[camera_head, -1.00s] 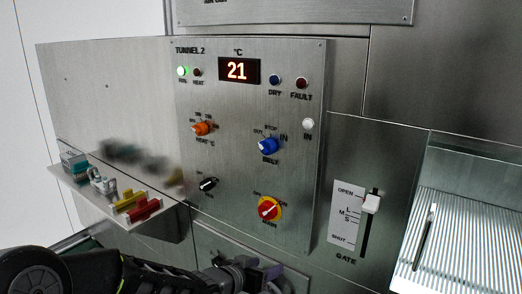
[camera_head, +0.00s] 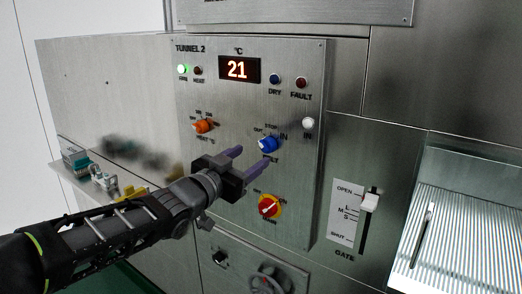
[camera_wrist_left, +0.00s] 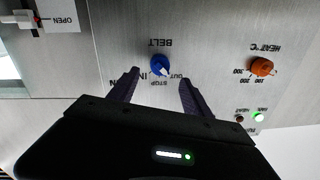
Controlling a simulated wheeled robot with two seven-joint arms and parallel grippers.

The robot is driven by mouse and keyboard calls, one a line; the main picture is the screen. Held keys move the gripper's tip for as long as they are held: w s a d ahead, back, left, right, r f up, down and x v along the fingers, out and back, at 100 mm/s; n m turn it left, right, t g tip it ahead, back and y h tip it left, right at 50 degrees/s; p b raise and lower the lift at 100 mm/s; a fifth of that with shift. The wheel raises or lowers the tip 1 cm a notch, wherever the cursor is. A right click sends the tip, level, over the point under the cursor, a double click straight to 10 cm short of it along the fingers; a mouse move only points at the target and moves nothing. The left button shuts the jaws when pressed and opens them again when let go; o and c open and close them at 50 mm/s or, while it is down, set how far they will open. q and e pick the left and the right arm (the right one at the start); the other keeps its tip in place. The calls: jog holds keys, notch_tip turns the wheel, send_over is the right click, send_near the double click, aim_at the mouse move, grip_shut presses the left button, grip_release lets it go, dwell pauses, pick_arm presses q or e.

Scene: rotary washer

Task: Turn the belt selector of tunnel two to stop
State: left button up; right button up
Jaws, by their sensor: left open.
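The belt selector (camera_head: 268,144) is a blue knob on the steel Tunnel 2 panel (camera_head: 225,100), with OUT, STOP and IN labels around its top. My left gripper (camera_head: 252,157) is open and empty, just below and left of the knob in the head view. In the upside-down left wrist view, the blue knob (camera_wrist_left: 159,65) shows between and beyond the two fingertips (camera_wrist_left: 160,77), with no visible contact. Its white mark seems to point to the lower right, toward the OUT side; the exact setting is hard to tell. My right gripper is not in view.
An orange heat knob (camera_head: 203,126) is left of the selector, and a red-and-yellow knob (camera_head: 269,207) is below it. A white button (camera_head: 308,123) and the gate slider (camera_head: 370,202) are to the right. A shelf with small items (camera_head: 102,178) juts out at left.

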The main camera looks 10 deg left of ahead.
aim_at(264, 149)
pick_arm(q)
jog(key=x, duration=0.6)
jog(key=shift+w+d+p, duration=0.1)
jog(key=shift+p, duration=0.25)
jog(key=shift+f, duration=0.1)
grip_shut()
